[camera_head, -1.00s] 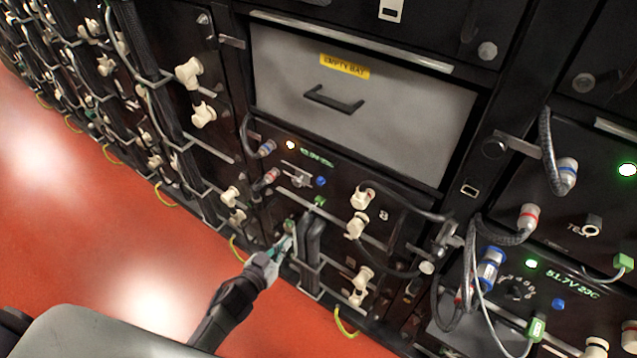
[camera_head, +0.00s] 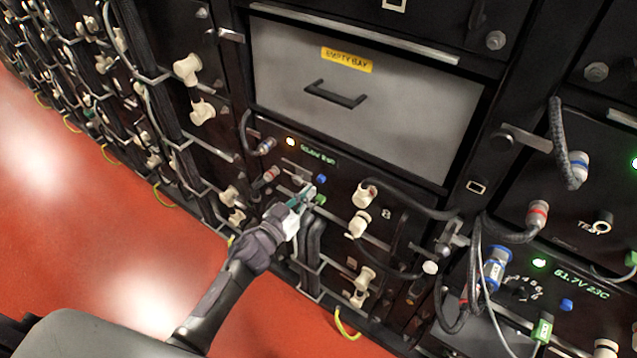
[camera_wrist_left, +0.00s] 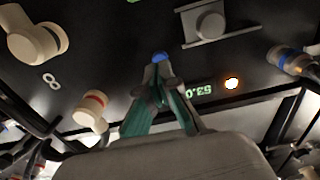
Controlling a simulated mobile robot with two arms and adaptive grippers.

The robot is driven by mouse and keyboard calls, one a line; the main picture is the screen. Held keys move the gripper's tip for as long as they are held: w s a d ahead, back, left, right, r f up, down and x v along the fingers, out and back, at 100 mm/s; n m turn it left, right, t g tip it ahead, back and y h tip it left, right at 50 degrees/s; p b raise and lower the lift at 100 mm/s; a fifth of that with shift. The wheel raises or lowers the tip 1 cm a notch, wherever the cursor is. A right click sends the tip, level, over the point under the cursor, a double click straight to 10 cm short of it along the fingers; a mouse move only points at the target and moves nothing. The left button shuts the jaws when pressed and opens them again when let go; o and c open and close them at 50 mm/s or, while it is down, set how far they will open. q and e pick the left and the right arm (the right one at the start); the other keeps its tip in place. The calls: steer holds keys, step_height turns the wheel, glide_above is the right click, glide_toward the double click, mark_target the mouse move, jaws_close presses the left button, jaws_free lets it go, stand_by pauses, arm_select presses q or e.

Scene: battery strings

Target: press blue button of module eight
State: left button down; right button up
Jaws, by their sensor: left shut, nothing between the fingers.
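Module eight (camera_head: 335,222) is the dark panel below the grey empty bay, with a white "8", a green display and an amber light. Its small blue button (camera_head: 321,179) shows just beyond the fingertips of my left gripper (camera_head: 308,192). In the left wrist view the blue button (camera_wrist_left: 159,57) is right at the tips of the left gripper (camera_wrist_left: 157,72), whose teal fingers are together and empty. I cannot tell whether the tips touch the button. My right gripper is not in view.
A grey switch or latch (camera_wrist_left: 209,22) sits near the button. Cream connectors (camera_head: 366,194) and black cables stand out from the panel on the right.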

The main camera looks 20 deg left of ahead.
arm_select(q)
steer(key=shift+w+d, duration=0.2)
steer(key=shift+w, duration=0.45)
steer(key=shift+b+x, duration=0.3)
steer(key=shift+x, duration=0.85)
stand_by(0.4)
steer(key=shift+p+v, duration=0.65)
steer(key=shift+v, duration=0.75)
steer(key=p, duration=0.2)
glide_toward(319, 181)
steer(key=shift+d+r, duration=0.1)
steer(key=shift+w, duration=0.1)
